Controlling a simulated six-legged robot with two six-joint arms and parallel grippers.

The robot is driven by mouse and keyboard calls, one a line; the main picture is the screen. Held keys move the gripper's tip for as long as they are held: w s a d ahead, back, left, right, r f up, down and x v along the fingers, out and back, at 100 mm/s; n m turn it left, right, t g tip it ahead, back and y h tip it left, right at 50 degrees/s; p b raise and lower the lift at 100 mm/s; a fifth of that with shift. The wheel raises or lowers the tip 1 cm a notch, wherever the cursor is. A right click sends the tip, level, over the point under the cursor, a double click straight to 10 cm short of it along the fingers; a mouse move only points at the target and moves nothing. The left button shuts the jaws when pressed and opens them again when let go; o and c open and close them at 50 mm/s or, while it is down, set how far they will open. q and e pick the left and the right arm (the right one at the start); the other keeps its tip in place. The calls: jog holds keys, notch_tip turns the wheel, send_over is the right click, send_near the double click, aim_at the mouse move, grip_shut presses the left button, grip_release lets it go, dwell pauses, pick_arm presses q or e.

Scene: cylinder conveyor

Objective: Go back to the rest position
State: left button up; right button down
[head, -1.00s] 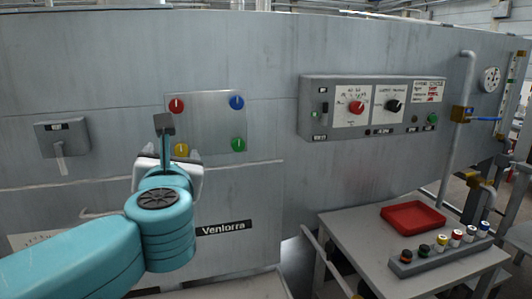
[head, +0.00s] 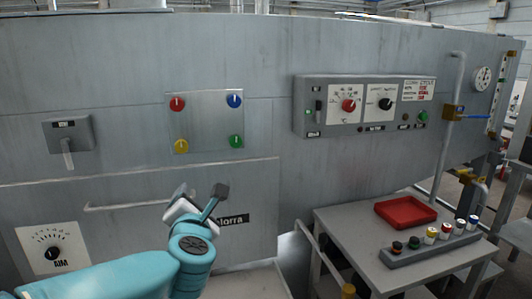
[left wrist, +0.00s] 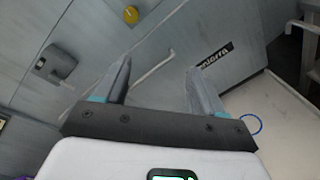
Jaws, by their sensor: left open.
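My left gripper (head: 213,199) is in front of the grey machine wall (head: 120,133), below the square plate (head: 207,122) with red, blue, yellow and green knobs. It covers part of the name label (head: 234,220). In the left wrist view its two fingers (left wrist: 153,88) are spread apart with nothing between them. Behind them are the wall, a bar handle (left wrist: 152,72) and the yellow knob (left wrist: 131,16). My right gripper is in neither view.
A lever box (head: 68,133) and a dial (head: 53,253) are on the wall at left. A control panel (head: 365,105) is at right. Below it, a table (head: 345,228) holds a red tray (head: 405,212) and a rack of several cylinders (head: 428,246).

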pick_arm(q)
notch_tip(320, 180, down, 29)
jog(key=s+m+g+h, duration=0.3)
jog(key=m+g, duration=0.2)
jog(key=m, duration=0.8)
jog(key=s+d+f+m+g+h, duration=0.1)
jog(key=s+f+m+g+h, duration=0.2)
jog(key=s+f+m+g, duration=1)
jog(key=s+d+f+t+h, duration=0.1)
jog(key=s+f, duration=0.4)
jog(key=s, duration=0.4)
jog(key=s+d+f+t, duration=0.1)
jog(key=s+f, duration=0.5)
jog(key=s, duration=0.3)
notch_tip(320, 180, down, 11)
jog(key=w+b, duration=0.1)
jog(key=b, duration=1)
notch_tip(320, 180, up, 22)
jog(key=p, duration=2.1)
jog(key=shift+f, duration=0.15)
jog(key=shift+a, duration=0.1)
